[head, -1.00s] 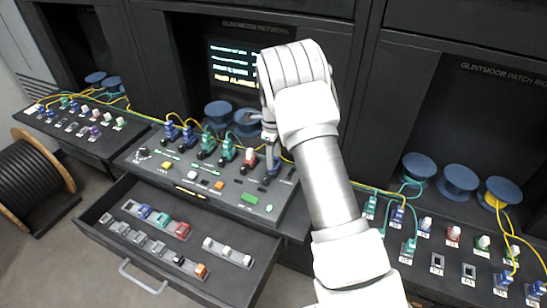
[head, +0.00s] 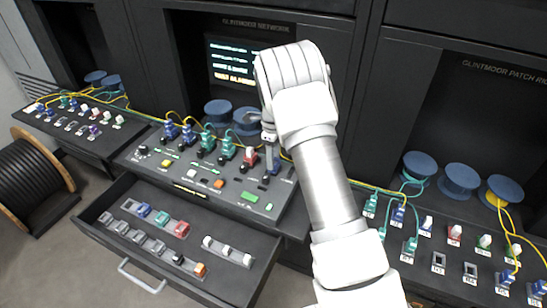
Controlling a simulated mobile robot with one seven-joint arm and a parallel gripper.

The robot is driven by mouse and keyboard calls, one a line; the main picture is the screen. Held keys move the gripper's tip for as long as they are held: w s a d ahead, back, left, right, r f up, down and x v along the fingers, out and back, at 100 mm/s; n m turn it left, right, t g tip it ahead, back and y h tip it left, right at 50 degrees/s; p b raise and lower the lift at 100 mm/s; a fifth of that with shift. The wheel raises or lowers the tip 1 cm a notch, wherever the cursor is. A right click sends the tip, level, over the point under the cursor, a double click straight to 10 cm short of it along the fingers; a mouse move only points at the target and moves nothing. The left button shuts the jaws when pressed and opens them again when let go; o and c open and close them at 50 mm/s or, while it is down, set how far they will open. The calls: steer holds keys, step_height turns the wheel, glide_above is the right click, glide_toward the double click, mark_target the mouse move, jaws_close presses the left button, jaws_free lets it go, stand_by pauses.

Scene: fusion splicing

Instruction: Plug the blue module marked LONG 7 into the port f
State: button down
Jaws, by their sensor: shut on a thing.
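My gripper (head: 269,140) is above the right part of the middle console (head: 187,187), pointing down. It is shut on a small dark blue piece (head: 273,166), which is low at the console's top face. The arm and fingers partly hide this piece, and its marking cannot be read. I cannot tell whether it is seated in a port or just above one. The port letters are too small to read, so port f cannot be picked out. A blue module (head: 143,209) also lies in the open drawer.
Left of my gripper, a red module (head: 250,156) and several teal and blue modules with cables stand on the console. The open drawer (head: 104,244) juts out below with grey, teal, red and white pieces. Spools (head: 246,121) stand behind. A patch panel (head: 425,262) is at right.

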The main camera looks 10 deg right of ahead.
steer(key=shift+c, duration=1.4)
jaws_free()
step_height(320, 180, up, 17)
steer(key=b, duration=0.1)
steer(key=s+r+n+t, duration=0.1)
steer(key=s+r+n, duration=0.4)
steer(key=s+r, duration=0.25)
steer(key=s+r+n+t, duration=0.25)
steer(key=s+n, duration=0.35)
steer(key=s, duration=0.3)
steer(key=s+r+n+t, duration=0.1)
steer(key=s+r+n, duration=0.3)
steer(key=s+n, duration=0.45)
steer(key=s+f+n+t, duration=0.1)
steer(key=s+f+n, duration=0.3)
steer(key=s, duration=0.6)
steer(key=shift+s+n, duration=0.4)
steer(key=shift+n, duration=0.45)
